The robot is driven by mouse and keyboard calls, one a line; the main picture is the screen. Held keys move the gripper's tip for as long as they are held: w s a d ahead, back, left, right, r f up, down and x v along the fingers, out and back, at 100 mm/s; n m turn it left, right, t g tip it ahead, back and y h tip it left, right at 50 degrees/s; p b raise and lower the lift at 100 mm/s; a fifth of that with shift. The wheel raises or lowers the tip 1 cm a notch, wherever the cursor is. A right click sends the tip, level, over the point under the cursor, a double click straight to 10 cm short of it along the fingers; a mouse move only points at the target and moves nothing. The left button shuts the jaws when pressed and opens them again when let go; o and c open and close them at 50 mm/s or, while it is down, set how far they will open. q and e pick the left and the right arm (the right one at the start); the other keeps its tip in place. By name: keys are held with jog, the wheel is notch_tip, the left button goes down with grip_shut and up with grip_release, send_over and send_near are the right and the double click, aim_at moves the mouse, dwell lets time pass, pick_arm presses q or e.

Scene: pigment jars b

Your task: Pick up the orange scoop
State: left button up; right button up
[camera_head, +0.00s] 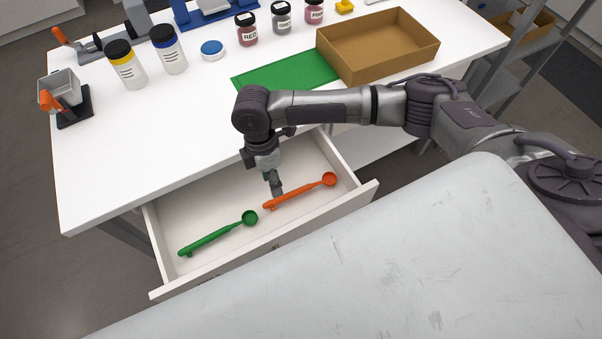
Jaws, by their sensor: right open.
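The orange scoop (303,193) lies in the open white drawer (170,219), its bowl end toward the right and its handle toward the left. My right gripper (276,192) reaches down into the drawer over the handle part of the scoop. Its fingers are open and look small here; part of the handle is close to or behind the fingertips, and I cannot tell whether they touch it. My left gripper does not show.
A green scoop (220,234) lies in the same drawer, left of the orange one. The drawer walls surround the gripper.

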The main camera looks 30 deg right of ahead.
aim_at(279, 198)
jog(key=shift+s+f, duration=0.15)
jog(key=shift+f, duration=0.5)
jog(key=shift+s+f, duration=0.1)
jog(key=shift+f, duration=0.35)
jog(key=f, duration=0.2)
jog(key=s+f, duration=0.1)
jog(key=shift+d+f, duration=0.25)
jog(key=shift+d, duration=0.05)
jog(key=shift+s+f, duration=0.1)
jog(key=shift+f, duration=0.5)
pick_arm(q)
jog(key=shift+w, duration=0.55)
pick_arm(e)
grip_shut()
